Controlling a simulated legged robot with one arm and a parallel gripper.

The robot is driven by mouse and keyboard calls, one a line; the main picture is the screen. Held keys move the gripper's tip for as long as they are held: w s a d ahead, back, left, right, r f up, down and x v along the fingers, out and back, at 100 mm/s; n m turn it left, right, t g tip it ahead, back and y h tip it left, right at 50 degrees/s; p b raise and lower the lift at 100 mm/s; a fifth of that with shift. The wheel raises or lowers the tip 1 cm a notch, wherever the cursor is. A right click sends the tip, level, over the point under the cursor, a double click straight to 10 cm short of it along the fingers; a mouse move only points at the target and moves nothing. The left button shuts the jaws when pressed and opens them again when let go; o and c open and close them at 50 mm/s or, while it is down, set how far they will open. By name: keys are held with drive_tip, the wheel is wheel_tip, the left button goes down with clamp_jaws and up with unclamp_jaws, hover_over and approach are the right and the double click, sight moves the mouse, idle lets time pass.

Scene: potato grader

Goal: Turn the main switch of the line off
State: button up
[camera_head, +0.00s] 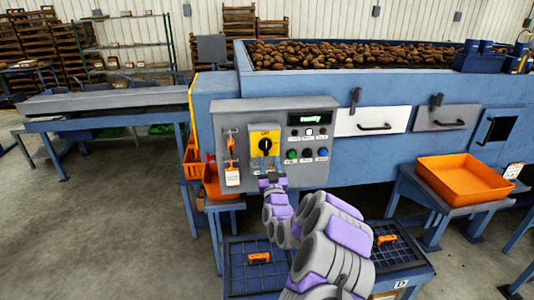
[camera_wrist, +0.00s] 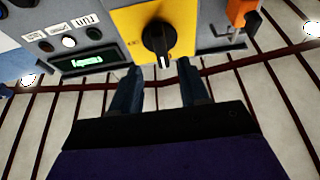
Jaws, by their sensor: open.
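The main switch is a black rotary knob (camera_head: 265,144) on a yellow plate (camera_head: 257,152), on the left half of the grey control panel (camera_head: 285,178). In the wrist view, turned about upside down against the head view, the knob (camera_wrist: 157,38) shows close up. A white mark on it points toward the picture's bottom; the lettering is too small to read surely. My gripper (camera_head: 272,181) is in front of the panel's lower edge, below the knob. In the wrist view my gripper (camera_wrist: 161,72) is open and empty, its two fingers apart just short of the knob.
A lit green display (camera_head: 311,119) and several push buttons (camera_head: 307,154) sit right of the switch. An orange hook with a tag (camera_head: 232,176) hangs at its left. Open floor lies left.

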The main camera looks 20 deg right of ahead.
sight(267, 149)
drive_tip(key=shift+b+x, duration=0.3)
drive_tip(key=shift+x, duration=2.45)
clamp_jaws()
